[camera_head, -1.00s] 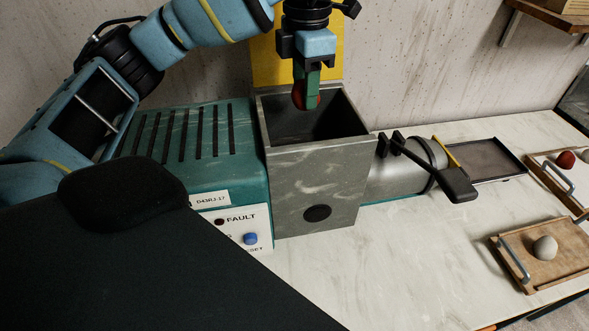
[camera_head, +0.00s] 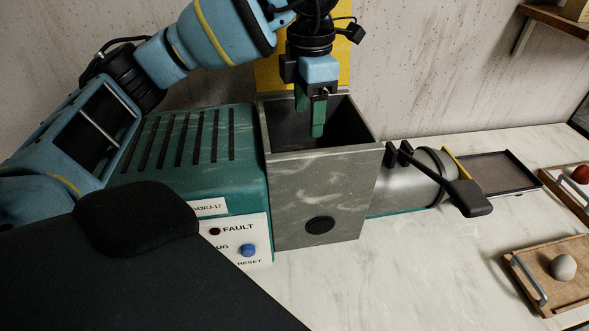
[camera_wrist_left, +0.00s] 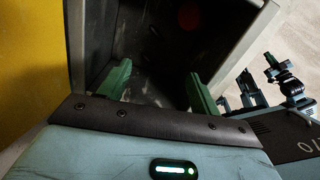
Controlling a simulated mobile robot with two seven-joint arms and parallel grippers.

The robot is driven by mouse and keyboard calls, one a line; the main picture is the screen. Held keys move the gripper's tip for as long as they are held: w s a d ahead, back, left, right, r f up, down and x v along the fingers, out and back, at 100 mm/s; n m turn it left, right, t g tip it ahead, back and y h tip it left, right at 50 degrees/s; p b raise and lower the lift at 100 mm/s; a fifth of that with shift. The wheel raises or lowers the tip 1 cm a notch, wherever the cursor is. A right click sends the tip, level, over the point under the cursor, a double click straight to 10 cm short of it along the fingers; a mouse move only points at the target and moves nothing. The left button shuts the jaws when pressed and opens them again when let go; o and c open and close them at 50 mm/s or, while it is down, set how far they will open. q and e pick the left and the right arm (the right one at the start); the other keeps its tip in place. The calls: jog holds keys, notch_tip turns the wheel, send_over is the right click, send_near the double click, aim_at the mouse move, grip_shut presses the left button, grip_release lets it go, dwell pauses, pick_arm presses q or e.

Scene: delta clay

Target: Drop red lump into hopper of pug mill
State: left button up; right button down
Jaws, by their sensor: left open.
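My left gripper (camera_head: 310,112) points down at the mouth of the grey hopper (camera_head: 320,190), its green fingers apart with nothing between them. The left wrist view also shows the open fingers (camera_wrist_left: 160,78) and the dark inside of the hopper. A dim dark-red patch, seemingly the red lump (camera_wrist_left: 192,17), shows inside the hopper in that view. The hopper's front wall hides it in the head view. A small blue and black part with green tips, seemingly my right gripper (camera_wrist_left: 275,72), is at the right of the left wrist view, too small to read.
The teal mill body (camera_head: 190,150) is left of the hopper, with a blue reset button (camera_head: 248,250). A black-handled lever (camera_head: 465,195) is to its right. Another red lump (camera_head: 581,174) and a pale lump (camera_head: 563,267) sit on wooden trays at right. A yellow panel (camera_head: 272,60) stands behind.

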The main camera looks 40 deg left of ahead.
jog(key=shift+s, duration=0.1)
pick_arm(q)
notch_tip(320, 180, up, 8)
jog(key=p, duration=0.2)
pick_arm(e)
jog(key=shift+w+d+r, duration=0.15)
jog(key=shift+w+r, duration=0.5)
jog(key=shift+r, duration=0.35)
pick_arm(q)
jog(key=shift+f, duration=0.1)
pick_arm(e)
jog(key=shift+s, duration=0.15)
jog(key=shift+r, duration=0.1)
